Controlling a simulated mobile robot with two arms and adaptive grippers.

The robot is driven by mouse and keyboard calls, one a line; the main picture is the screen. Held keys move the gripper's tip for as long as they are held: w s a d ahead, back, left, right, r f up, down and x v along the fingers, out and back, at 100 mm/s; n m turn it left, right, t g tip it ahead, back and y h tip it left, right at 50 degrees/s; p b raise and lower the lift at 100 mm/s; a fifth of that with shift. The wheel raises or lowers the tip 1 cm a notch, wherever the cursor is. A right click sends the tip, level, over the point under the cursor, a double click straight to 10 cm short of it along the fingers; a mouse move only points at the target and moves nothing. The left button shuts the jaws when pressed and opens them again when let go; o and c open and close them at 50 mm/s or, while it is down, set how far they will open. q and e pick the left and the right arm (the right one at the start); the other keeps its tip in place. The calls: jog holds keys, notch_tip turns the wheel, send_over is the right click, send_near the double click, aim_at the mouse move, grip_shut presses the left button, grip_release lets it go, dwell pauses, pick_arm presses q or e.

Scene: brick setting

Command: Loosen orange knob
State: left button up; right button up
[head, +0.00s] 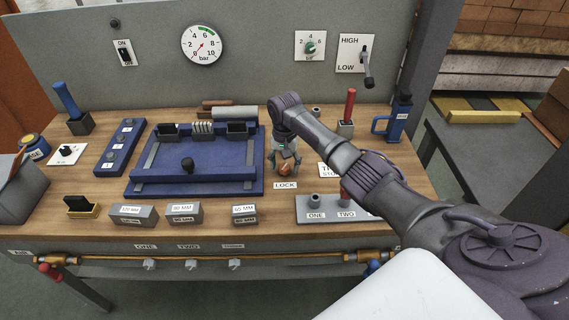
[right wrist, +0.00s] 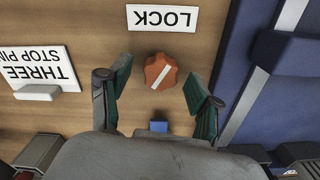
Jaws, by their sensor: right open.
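The orange knob (head: 285,169) sits on the wooden bench top just behind the LOCK label (head: 285,185). In the right wrist view the knob (right wrist: 160,71) has a lobed rim and a slanted white stripe on its top. My right gripper (head: 287,163) reaches down over the knob and partly hides it in the head view. In the right wrist view the open fingers (right wrist: 156,92) stand to either side with the knob between and slightly beyond their tips; I see no finger touching it. My left gripper is not in view.
The blue fixture (head: 250,180) lies close on the left of the knob. A THREE STOP PIN label (right wrist: 40,68) and the grey ONE/TWO block (head: 328,214) are on its right. Size blocks (head: 244,214) line the front. A red-handled tool (head: 349,104) stands behind.

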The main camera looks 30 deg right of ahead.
jog(key=c, duration=1)
jog(key=shift+c, duration=0.7)
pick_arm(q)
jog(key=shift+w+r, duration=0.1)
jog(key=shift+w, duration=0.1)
pick_arm(e)
jog(key=shift+r, duration=0.1)
